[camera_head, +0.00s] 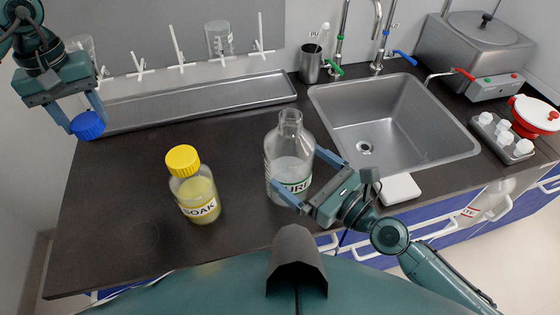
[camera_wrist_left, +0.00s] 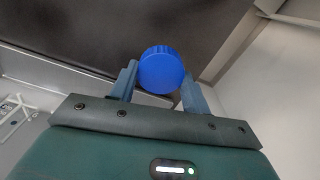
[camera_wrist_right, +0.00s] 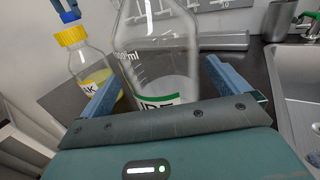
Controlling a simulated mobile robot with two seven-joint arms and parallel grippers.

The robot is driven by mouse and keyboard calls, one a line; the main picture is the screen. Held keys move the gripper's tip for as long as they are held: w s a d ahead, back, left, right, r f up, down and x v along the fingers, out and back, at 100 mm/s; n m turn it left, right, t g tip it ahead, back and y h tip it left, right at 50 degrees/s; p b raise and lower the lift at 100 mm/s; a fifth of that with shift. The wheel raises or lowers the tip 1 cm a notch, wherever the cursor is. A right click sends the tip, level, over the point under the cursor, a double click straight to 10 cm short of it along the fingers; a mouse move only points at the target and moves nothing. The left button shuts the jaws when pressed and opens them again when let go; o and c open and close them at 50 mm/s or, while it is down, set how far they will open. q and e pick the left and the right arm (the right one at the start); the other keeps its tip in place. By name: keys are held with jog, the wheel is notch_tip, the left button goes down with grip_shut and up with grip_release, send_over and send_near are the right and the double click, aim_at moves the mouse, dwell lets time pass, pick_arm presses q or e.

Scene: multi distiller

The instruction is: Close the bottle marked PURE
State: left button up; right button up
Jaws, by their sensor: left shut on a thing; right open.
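The bottle marked PURE (camera_head: 289,150) is clear glass with a green and white label and stands upright on the dark counter, its neck uncapped. In the right wrist view the bottle (camera_wrist_right: 160,60) stands between the fingers. My right gripper (camera_head: 303,176) is open, its fingers on either side of the bottle's body; I cannot tell if they touch it. My left gripper (camera_head: 80,116) is shut on a blue cap (camera_head: 88,125), held up at the far left, well away from the bottle. The cap also shows in the left wrist view (camera_wrist_left: 161,70) between the fingertips.
A bottle marked SOAK (camera_head: 193,188) with a yellow cap stands left of the PURE bottle. A steel sink (camera_head: 395,125) lies to the right. A drip tray (camera_head: 190,102) and drying pegs line the back wall. The counter's left part is clear.

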jog(key=x, duration=0.4)
jog(key=shift+w+p, duration=0.15)
jog(key=shift+p, duration=0.2)
jog(key=c, duration=1.5)
jog(key=shift+w+r, duration=0.1)
jog(key=shift+r, duration=0.15)
